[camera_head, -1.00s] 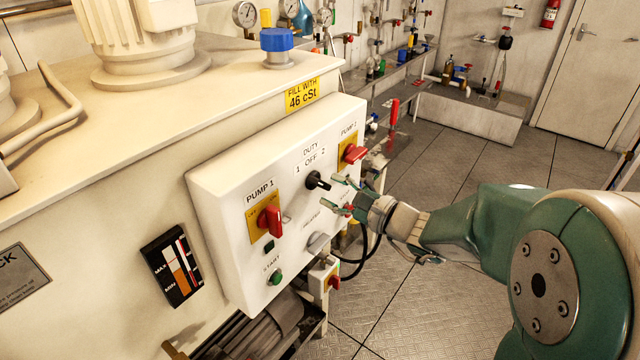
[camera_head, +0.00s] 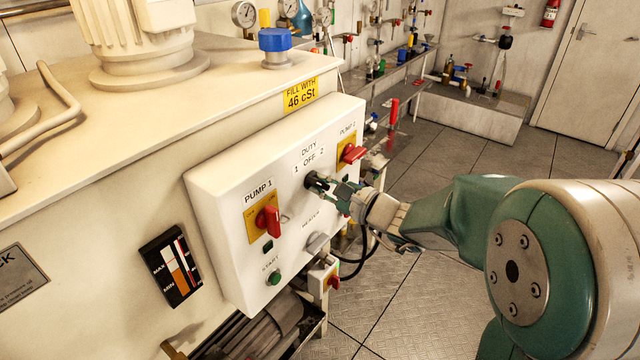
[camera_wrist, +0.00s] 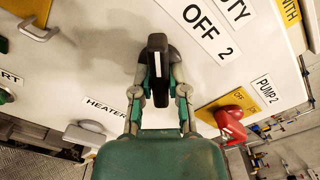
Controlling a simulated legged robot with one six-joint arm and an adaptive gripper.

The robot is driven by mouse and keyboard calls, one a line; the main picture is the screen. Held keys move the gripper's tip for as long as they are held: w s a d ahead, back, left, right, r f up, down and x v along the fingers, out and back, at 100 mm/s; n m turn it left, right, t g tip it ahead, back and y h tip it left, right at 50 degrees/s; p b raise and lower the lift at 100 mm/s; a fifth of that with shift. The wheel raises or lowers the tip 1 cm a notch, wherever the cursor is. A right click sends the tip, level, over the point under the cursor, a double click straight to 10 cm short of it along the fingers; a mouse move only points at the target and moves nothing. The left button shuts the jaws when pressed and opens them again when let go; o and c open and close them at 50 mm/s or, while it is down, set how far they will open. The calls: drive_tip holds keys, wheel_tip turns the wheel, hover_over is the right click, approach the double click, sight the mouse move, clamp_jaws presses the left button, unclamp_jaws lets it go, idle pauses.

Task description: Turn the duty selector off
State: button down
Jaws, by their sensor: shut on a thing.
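The duty selector (camera_head: 316,182) is a black knob on the white control panel, under the label "DUTY 1 OFF 2". In the wrist view the black duty selector (camera_wrist: 157,58) has a white line along its handle, and it stands between my fingertips. My gripper (camera_head: 330,186) is at the panel, shut on the selector. In the wrist view my gripper (camera_wrist: 159,85) has a finger on each side of the handle. The "OFF" label (camera_wrist: 198,18) lies to the right of the handle. In the head view my fingers partly hide the knob.
A red pump 1 switch (camera_head: 268,220) is left of the selector. A red pump 2 switch (camera_head: 352,153) is to its upper right. A grey heater knob (camera_head: 318,242) and a green start button (camera_head: 274,278) are below. Open floor lies to the right.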

drive_tip(key=shift+f, duration=0.1)
drive_tip(key=m, duration=0.4)
drive_tip(key=shift+s, duration=0.1)
drive_tip(key=m, duration=0.4)
drive_tip(key=shift+m, duration=0.3)
idle(0.4)
drive_tip(key=c, duration=0.6)
unclamp_jaws()
drive_tip(key=shift+c, duration=0.2)
